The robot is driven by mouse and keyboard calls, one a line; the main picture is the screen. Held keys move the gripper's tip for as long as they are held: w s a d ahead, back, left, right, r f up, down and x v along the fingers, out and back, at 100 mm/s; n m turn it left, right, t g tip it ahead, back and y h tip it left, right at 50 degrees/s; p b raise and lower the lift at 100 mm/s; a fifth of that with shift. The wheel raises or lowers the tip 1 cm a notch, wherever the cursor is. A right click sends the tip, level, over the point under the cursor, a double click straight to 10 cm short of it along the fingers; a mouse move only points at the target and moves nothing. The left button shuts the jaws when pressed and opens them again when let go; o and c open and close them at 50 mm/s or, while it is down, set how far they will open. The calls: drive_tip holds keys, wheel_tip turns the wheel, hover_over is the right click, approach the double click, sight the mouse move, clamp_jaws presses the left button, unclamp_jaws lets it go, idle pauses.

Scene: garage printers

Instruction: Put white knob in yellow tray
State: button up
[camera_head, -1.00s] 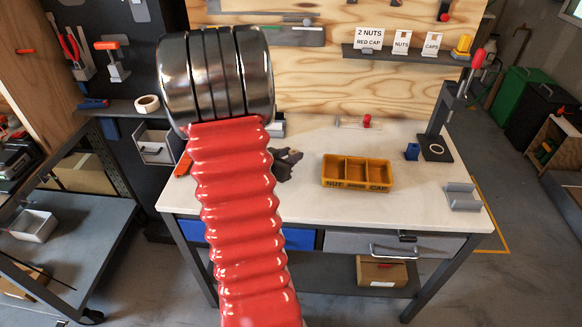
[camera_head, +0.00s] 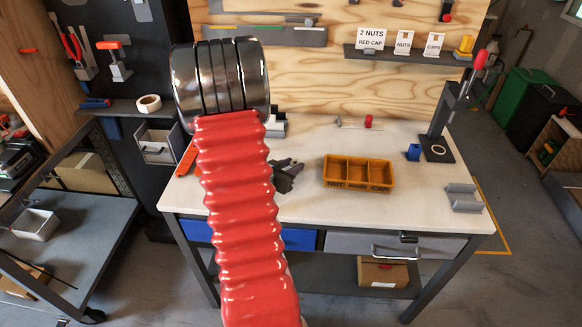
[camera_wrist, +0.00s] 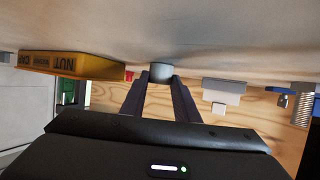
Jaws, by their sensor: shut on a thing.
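My gripper (camera_head: 288,173) is low over the left-middle of the white bench top, left of the yellow tray, partly behind my red arm in the head view. In the wrist view, which is upside down, its two dark fingers (camera_wrist: 160,80) are shut on a small pale grey-white knob (camera_wrist: 160,70). The knob is at or just above the bench surface; I cannot tell which. The knob cannot be made out in the head view. The yellow tray (camera_head: 358,187) has three compartments with labels on the front, NUT at left and CAP at right. It also shows in the wrist view (camera_wrist: 95,67).
A red-capped part (camera_head: 368,121) lies at the back of the bench. A grey bracket (camera_head: 463,198) sits at the right edge. Bench between gripper and tray is clear.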

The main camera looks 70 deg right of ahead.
drive_tip(key=o, duration=1.1)
drive_tip(key=shift+r, duration=0.1)
drive_tip(key=v, duration=1.2)
drive_tip(key=shift+w, duration=0.1)
